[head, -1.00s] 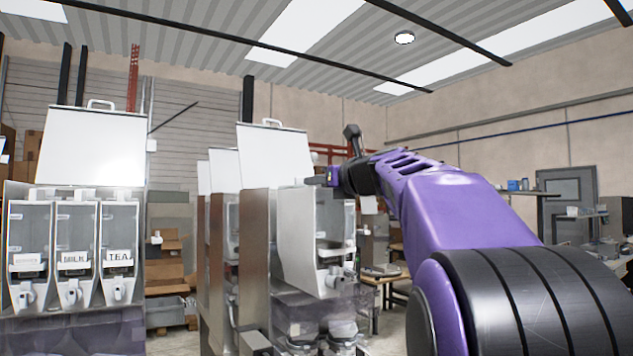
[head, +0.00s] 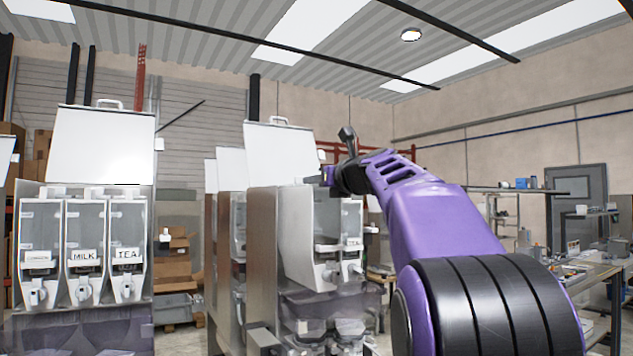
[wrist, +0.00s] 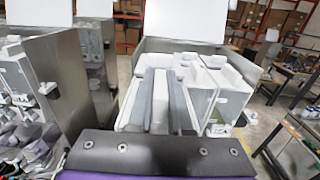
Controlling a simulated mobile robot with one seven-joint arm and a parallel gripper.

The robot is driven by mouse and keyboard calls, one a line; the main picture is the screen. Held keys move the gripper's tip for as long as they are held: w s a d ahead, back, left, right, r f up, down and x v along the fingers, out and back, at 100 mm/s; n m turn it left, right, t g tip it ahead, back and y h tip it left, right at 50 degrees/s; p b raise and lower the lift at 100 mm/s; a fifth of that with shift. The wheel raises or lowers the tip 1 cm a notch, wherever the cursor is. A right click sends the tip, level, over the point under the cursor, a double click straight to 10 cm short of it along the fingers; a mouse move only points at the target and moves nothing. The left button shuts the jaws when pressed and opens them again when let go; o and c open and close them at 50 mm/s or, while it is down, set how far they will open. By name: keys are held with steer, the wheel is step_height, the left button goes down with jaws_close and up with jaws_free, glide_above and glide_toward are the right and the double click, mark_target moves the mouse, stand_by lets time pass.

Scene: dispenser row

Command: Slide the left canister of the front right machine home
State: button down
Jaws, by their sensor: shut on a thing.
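The front right machine (head: 263,235) stands at the middle of the head view with its lid (head: 282,150) raised. It also fills the middle of the wrist view, lid (wrist: 187,18) behind. The left canister (head: 326,240) is a clear-walled box with a white outlet low on its front. My gripper (head: 328,177) is over the top of this machine, shut on the left canister.
Another machine (head: 97,150) with its lid up and canisters marked MILK and TEA stands at the left. More machines stand behind the front right one. A workbench (head: 590,275) is at the right, and shelving with boxes (head: 172,265) is behind.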

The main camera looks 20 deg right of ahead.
mark_target(300, 183)
steer(key=shift+x, duration=4)
steer(key=shift+f, duration=0.2)
steer(key=shift+w+a+f, duration=0.15)
steer(key=shift+w+f, duration=0.6)
steer(key=shift+f, duration=0.5)
